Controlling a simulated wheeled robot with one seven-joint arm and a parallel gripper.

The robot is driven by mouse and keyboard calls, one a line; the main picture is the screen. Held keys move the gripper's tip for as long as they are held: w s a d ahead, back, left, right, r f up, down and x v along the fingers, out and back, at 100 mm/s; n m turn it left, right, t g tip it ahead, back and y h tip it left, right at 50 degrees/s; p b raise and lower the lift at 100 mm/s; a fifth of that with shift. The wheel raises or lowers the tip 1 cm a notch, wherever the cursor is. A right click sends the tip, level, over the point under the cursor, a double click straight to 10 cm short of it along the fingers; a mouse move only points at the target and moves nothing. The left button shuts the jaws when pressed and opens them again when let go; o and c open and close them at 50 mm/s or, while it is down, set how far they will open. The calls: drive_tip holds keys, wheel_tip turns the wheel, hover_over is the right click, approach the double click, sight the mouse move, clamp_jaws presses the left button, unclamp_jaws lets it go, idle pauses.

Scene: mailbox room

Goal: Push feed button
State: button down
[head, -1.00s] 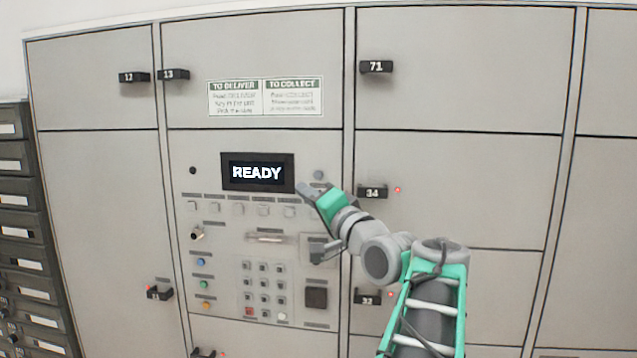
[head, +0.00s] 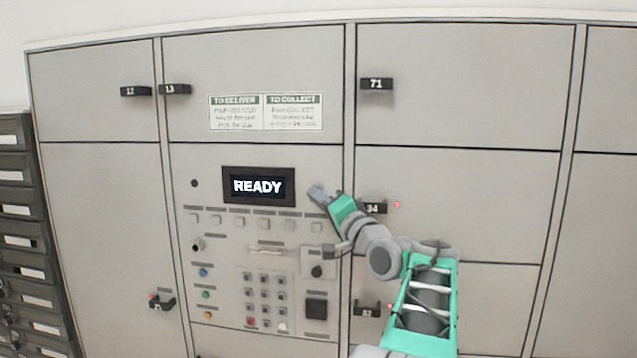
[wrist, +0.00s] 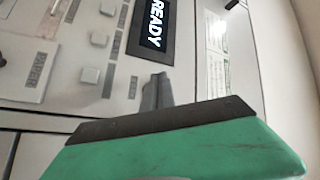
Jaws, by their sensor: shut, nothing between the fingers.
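The control panel (head: 215,300) has a row of small square grey buttons (head: 239,223) under a dark display (head: 258,186) reading READY. Round blue (head: 203,272), green (head: 205,294) and orange (head: 208,315) buttons sit at the panel's left. The button labels are too blurred to read, so I cannot tell which is the feed button. My gripper (head: 315,192) is shut and empty, right of the display and above the right end of the button row. In the wrist view, its fingertips (wrist: 158,90) are beside the display, with square buttons (wrist: 90,75) to their left. Contact cannot be told.
A keypad (head: 264,297) and a dark square reader (head: 316,308) are lower on the panel. A dark knob (head: 316,271) is below my wrist.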

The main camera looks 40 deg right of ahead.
drive_tip(key=shift+w+d, duration=0.5)
drive_tip(key=shift+d, duration=0.15)
drive_tip(key=shift+d, duration=0.1)
idle(1.5)
drive_tip(key=shift+w+d, duration=0.25)
drive_tip(key=shift+w+d+p, duration=0.2)
drive_tip(key=shift+d+p, duration=0.1)
drive_tip(key=shift+p, duration=0.15)
idle(0.5)
drive_tip(key=shift+f, duration=0.1)
drive_tip(key=shift+s+a+b, duration=0.5)
drive_tip(key=shift+a+b, duration=0.1)
drive_tip(key=shift+a, duration=0.05)
